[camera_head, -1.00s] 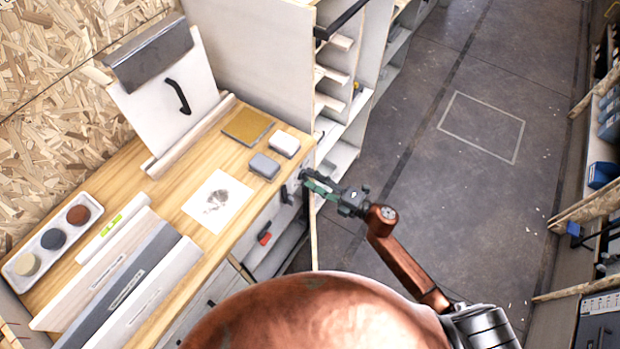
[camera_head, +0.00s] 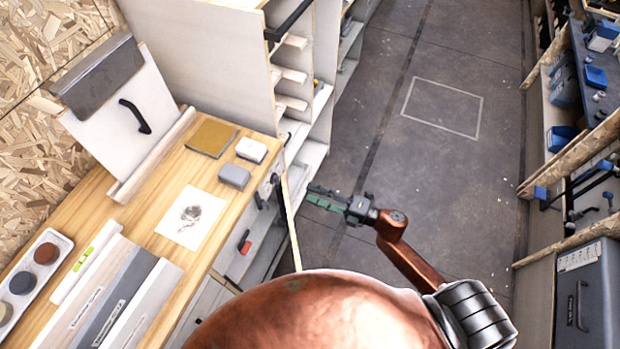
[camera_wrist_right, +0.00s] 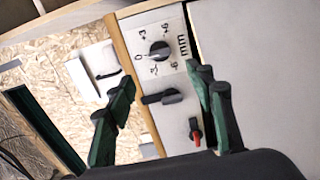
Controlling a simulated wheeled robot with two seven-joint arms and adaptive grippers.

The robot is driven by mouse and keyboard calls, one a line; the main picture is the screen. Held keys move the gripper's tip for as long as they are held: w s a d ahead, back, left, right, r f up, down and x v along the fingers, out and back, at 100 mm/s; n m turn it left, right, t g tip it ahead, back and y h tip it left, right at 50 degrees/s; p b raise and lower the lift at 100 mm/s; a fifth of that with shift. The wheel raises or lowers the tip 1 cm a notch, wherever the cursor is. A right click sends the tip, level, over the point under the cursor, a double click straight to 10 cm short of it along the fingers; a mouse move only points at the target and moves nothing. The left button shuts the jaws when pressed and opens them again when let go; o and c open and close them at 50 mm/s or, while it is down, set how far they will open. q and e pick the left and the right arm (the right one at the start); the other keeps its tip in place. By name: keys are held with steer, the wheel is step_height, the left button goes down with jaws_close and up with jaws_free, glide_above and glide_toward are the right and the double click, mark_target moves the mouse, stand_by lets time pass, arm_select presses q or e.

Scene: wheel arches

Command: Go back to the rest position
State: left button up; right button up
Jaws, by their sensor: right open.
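My right gripper (camera_head: 328,200) is in the head view, out over the floor just right of the workbench (camera_head: 160,245). Its green fingers point left toward the bench's end. In the right wrist view the two fingers (camera_wrist_right: 165,100) stand apart with nothing between them. Beyond them is a panel with a dial (camera_wrist_right: 160,50), a black switch (camera_wrist_right: 162,97) and a red-handled switch (camera_wrist_right: 195,131). The fingers look clear of these, though the exact gap is hard to judge. My left gripper is in neither view.
The bench holds a grey block (camera_head: 234,177), a white block (camera_head: 251,150), a printed sheet (camera_head: 191,218) and a tray of round pads (camera_head: 33,270). Shelving (camera_head: 300,100) stands behind. Open floor (camera_head: 420,200) lies to the right, with a grey cabinet (camera_head: 575,295) beyond.

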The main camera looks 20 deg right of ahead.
steer(key=s+d+f+m+h, duration=0.2)
steer(key=d+f+m+h, duration=0.4)
steer(key=f, duration=0.8)
steer(key=s+d+f+m+h, duration=0.25)
steer(key=d+f+m, duration=0.55)
steer(key=f, duration=0.6)
steer(key=s+d+f+m+g+h+p, duration=0.1)
steer(key=s+d+f+m+g+h, duration=0.1)
steer(key=s+f, duration=0.45)
steer(key=s+d+f+m+g+h, duration=0.25)
steer(key=s+f, duration=0.25)
steer(key=f, duration=0.3)
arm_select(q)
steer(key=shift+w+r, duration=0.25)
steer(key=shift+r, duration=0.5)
arm_select(e)
steer(key=s+a+f+m+g, duration=0.1)
steer(key=s+f, duration=0.3)
steer(key=s, duration=0.7)
steer(key=s+a+f+m+g, duration=0.2)
steer(key=s+f+m+g, duration=0.1)
steer(key=s, duration=0.8)
steer(key=s+a+f+m+g, duration=0.1)
steer(key=s+f+m+g, duration=0.2)
steer(key=s+f, duration=0.4)
steer(key=s+g, duration=0.1)
steer(key=s, duration=0.4)
steer(key=shift+a+f, duration=0.2)
steer(key=shift+a, duration=0.05)
